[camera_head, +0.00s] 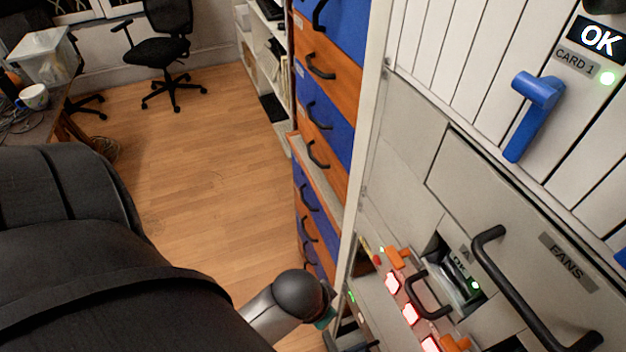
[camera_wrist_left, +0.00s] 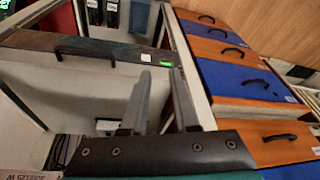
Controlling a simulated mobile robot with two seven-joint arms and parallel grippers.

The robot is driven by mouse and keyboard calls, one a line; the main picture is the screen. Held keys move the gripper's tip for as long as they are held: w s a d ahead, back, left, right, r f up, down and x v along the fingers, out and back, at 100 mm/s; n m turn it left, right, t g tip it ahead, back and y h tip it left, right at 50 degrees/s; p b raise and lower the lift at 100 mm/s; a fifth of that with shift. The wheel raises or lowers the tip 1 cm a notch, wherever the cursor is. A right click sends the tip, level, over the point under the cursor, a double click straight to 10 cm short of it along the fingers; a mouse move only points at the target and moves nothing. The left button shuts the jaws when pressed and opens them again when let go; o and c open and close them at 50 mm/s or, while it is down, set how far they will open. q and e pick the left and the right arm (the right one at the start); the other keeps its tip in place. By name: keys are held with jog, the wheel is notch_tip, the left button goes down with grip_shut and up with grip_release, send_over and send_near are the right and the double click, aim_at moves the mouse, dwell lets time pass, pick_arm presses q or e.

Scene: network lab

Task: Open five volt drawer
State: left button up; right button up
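No label reading five volt is legible, so I cannot tell which front is that drawer. In the wrist view a dark panel (camera_wrist_left: 40,41) with a black bar handle (camera_wrist_left: 85,50), a small white tag and a green mark crosses the upper left. My left gripper (camera_wrist_left: 160,71) is open, with two grey fingers apart and nothing visible between them. Its tips appear near the panel's right end, right of the handle; contact cannot be told. In the head view my left arm reaches the rack's lower left and its fingers are hidden. My right gripper is not in view.
The rack carries a FANS drawer (camera_head: 462,195) with a black handle (camera_head: 520,290), a blue CARD 1 lever (camera_head: 533,112), and orange levers (camera_head: 396,257) beside red lights. Blue and orange drawers (camera_head: 325,60) stand left of it.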

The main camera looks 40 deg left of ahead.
pick_arm(q)
jog(key=w+a+r+n+t+y+p, duration=0.1)
jog(key=w+a+r+t, duration=0.15)
jog(key=r, duration=0.35)
jog(key=w+a+r+t+p, duration=0.1)
jog(key=w+r, duration=0.3)
jog(key=r, duration=0.3)
jog(key=n+t+y, duration=0.6)
jog(key=t+y, duration=0.2)
send_near(315, 19)
jog(key=p+x, duration=0.1)
jog(key=x, duration=0.8)
jog(key=shift+w, duration=0.1)
grip_shut()
